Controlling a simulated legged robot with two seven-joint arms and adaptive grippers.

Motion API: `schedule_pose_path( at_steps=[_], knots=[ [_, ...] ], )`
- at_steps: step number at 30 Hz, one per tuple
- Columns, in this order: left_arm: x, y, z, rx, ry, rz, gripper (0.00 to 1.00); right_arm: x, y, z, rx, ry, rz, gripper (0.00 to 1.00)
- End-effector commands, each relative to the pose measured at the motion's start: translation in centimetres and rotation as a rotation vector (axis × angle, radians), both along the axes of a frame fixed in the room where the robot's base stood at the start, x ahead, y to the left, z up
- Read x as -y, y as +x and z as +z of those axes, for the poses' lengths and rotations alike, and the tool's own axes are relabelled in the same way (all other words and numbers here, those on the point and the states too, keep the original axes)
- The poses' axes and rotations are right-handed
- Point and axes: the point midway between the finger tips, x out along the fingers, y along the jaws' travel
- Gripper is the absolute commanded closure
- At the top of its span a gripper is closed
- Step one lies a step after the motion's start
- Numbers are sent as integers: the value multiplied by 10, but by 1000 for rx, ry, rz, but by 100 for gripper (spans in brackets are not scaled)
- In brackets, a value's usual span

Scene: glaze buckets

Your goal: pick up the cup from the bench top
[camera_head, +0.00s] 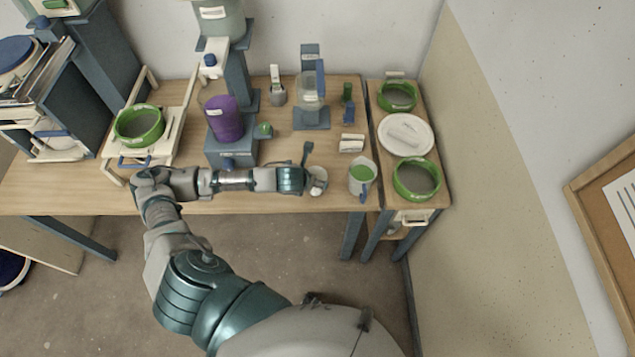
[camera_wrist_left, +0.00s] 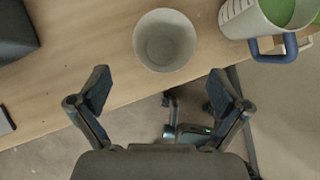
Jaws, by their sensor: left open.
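A small plain pale cup (camera_head: 319,179) stands on the wooden bench top near its front edge. In the left wrist view the cup (camera_wrist_left: 165,40) is seen from above, its mouth open and its inside looking empty. My left gripper (camera_head: 309,172) is just left of the cup in the head view. In the left wrist view my left gripper (camera_wrist_left: 160,73) has its two fingers spread apart, with the cup ahead between them and nothing held. One finger is partly hidden in the head view. My right gripper is in neither view.
A white jug with green contents and a blue handle (camera_head: 361,178) stands just right of the cup. A white block (camera_head: 351,144) lies behind it. A stand with a purple container (camera_head: 225,118) is behind my left forearm. Bare bench (camera_head: 270,203) lies along the front edge.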

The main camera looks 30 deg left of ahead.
Motion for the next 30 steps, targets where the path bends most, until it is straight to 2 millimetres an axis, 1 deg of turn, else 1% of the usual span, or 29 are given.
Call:
schedule_pose_path(
  at_steps=[1,3,11,15,18,21,27,28,29,30],
  knots=[
    [0,5,-10,-2,0,1,0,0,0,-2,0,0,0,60],
    [-1,11,-18,0,0,1,0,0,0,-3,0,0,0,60],
    [-2,22,-36,0,-1,1,0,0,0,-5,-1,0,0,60],
    [-2,35,-57,-1,-2,3,0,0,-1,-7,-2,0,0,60],
    [-3,43,-68,0,-1,2,0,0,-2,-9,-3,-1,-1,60],
    [-4,46,-73,1,-1,2,0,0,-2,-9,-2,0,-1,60],
    [-4,46,-73,2,-2,1,0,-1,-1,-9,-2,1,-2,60],
    [-4,46,-72,2,-1,2,5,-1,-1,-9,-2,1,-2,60],
    [-4,46,-72,2,-1,2,12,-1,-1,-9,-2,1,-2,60],
    [-4,46,-72,2,0,1,22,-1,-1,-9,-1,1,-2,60]
  ],
)
